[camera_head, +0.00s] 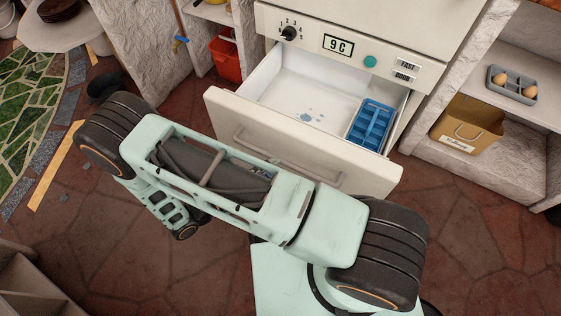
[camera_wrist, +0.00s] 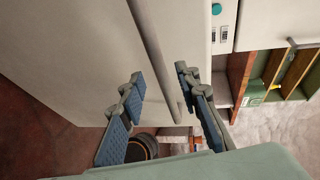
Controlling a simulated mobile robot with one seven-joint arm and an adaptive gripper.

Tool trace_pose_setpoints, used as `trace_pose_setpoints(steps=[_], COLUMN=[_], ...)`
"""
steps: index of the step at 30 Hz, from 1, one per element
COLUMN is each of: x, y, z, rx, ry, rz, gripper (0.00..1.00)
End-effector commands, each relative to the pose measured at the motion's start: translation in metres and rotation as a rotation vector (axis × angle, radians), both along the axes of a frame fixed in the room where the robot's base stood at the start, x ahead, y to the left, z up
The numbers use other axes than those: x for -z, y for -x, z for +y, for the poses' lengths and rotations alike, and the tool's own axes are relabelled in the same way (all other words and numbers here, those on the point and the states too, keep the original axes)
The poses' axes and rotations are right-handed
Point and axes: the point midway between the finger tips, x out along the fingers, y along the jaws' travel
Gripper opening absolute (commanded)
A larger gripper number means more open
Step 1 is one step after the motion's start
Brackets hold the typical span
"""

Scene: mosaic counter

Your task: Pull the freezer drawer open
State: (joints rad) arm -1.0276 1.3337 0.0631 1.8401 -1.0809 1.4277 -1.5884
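The freezer drawer (camera_head: 290,105) is pulled well out of the white freezer (camera_head: 345,25) in the head view. Its inside is white and open to view. The drawer's bar handle (camera_head: 270,150) runs along its front, partly covered by my arm; it also shows as a grey bar in the wrist view (camera_wrist: 153,35). In the wrist view my gripper (camera_wrist: 160,74) is open, its blue-padded fingers apart on either side of the bar. The bar lies nearer the right finger; I cannot tell whether they touch. My fingers are hidden in the head view.
A blue ice tray (camera_head: 371,125) sits in the drawer's right side. A red bucket (camera_head: 225,58) stands left of the freezer. A tan bag (camera_head: 466,125) and an egg tray (camera_head: 512,84) are on shelves at the right. Tiled floor (camera_head: 480,250) is clear at lower right.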

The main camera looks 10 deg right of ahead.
Motion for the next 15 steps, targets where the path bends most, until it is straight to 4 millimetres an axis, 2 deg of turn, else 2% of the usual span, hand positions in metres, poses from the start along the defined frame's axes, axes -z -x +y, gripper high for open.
trace_pose_setpoints(steps=[1, 6, 10, 15], x=[-0.002, -0.008, -0.011, -0.013], y=[0.005, 0.023, 0.031, 0.035], z=[0.011, 0.039, 0.052, 0.059], rx=[-0.003, -0.002, -0.002, 0.0], ry=[-0.004, -0.003, -0.002, 0.0], rz=[-0.002, 0.0, -0.001, 0.0], gripper=[0.3, 0.3, 0.3, 0.3])
